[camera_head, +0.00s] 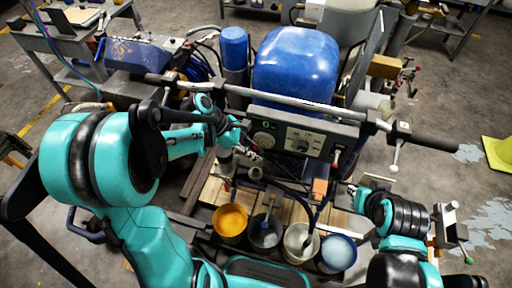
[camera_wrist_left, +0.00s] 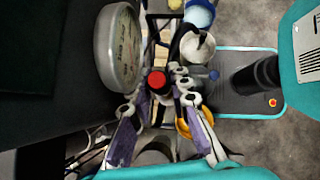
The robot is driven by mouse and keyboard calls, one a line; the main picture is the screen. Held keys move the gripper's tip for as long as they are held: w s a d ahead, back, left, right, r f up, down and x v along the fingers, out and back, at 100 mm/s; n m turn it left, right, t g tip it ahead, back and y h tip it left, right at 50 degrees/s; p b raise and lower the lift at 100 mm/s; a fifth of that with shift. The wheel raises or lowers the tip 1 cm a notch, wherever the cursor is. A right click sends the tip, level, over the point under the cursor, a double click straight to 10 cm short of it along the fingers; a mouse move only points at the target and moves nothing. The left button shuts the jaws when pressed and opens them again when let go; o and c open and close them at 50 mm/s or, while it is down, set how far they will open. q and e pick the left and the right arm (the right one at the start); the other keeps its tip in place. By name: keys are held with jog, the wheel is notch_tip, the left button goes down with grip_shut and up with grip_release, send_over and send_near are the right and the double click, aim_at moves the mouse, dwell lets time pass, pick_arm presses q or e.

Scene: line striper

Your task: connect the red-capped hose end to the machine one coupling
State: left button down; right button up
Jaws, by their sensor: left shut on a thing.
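The red cap (camera_wrist_left: 157,80) of the hose end shows in the left wrist view, between the fingers of my left gripper (camera_wrist_left: 159,97). The fingers are shut on the hose end, with the red cap facing the camera. In the head view my left gripper (camera_head: 238,142) is just below the left part of the machine's control panel (camera_head: 290,136); the hose end is hard to make out there. I cannot pick out the machine one coupling for certain. My right gripper (camera_head: 354,192) is at the lower right, small and partly hidden by its own wrist, so its fingers are unclear.
A blue tank (camera_head: 296,62) stands behind the handlebar (camera_head: 300,102). An orange-filled bucket (camera_head: 230,221) and several other pails stand on the pallet below the panel. A round gauge (camera_wrist_left: 120,47) is close to the left fingers. A yellow-green cone (camera_head: 498,152) is at the far right.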

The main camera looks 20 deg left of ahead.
pick_arm(q)
jog(key=shift+f+b, duration=2.2)
jog(key=shift+f, duration=0.7)
jog(key=shift+f+b, duration=1.55)
jog(key=c, duration=1)
grip_release()
jog(key=p+v, duration=0.4)
jog(key=v, duration=0.3)
